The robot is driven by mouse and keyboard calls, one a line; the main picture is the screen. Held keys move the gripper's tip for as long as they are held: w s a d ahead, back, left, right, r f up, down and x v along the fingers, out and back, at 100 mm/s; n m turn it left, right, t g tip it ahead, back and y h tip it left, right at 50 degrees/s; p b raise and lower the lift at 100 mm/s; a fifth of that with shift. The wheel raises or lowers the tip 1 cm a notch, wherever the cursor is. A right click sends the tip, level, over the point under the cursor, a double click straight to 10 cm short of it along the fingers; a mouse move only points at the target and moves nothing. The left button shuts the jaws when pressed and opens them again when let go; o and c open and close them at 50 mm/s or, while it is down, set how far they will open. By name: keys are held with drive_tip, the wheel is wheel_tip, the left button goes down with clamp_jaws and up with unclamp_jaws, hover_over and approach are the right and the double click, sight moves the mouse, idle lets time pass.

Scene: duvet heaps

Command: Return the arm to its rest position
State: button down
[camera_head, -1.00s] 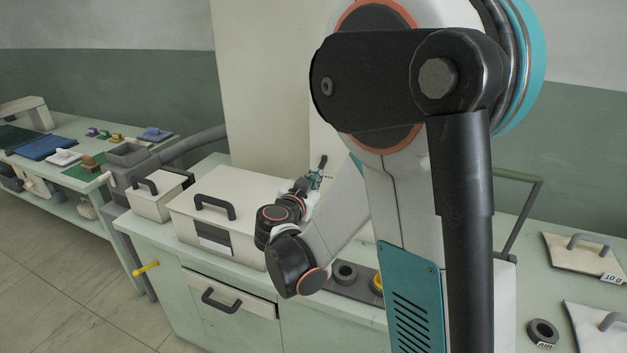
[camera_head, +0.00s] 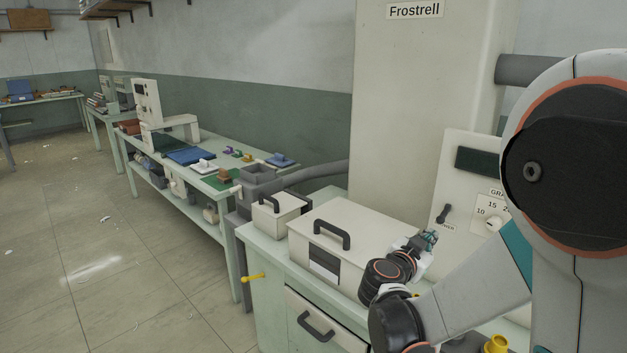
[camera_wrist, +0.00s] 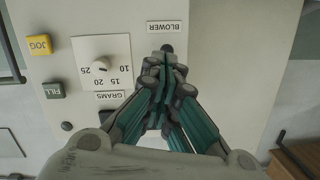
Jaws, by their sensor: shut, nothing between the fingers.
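My gripper (camera_head: 431,237) shows in the head view at the right, at the end of my folded arm, beyond the dark wrist joints. It is in front of a pale control panel (camera_head: 470,160) and above the right end of a white lidded box. In the wrist view my gripper (camera_wrist: 167,58) has its teal and grey fingers drawn together, with nothing seen between them. The fingers point toward the panel face (camera_wrist: 215,40), near the BLOWER label (camera_wrist: 167,27). Whether the fingertips touch the panel cannot be told.
The white lidded box (camera_head: 375,232) and a smaller box (camera_head: 282,212) stand on the pale green cabinet. A yellow handle (camera_head: 253,277) sticks out from its side. A tall Frostrell cabinet (camera_head: 420,90) stands behind. A long bench (camera_head: 215,150) lies left; the floor (camera_head: 110,240) is mostly clear.

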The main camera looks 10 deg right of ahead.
drive_tip(key=s+a+n+g+y, duration=0.2)
drive_tip(key=s+a+n+y, duration=0.4)
drive_tip(key=s, duration=0.6)
drive_tip(key=s+a+n+g+y, duration=0.1)
drive_tip(key=s+a+n+y, duration=0.5)
drive_tip(key=s+a, duration=0.5)
drive_tip(key=shift+s+f+n+g, duration=0.3)
drive_tip(key=shift+s+g, duration=0.1)
drive_tip(key=shift+s, duration=0.55)
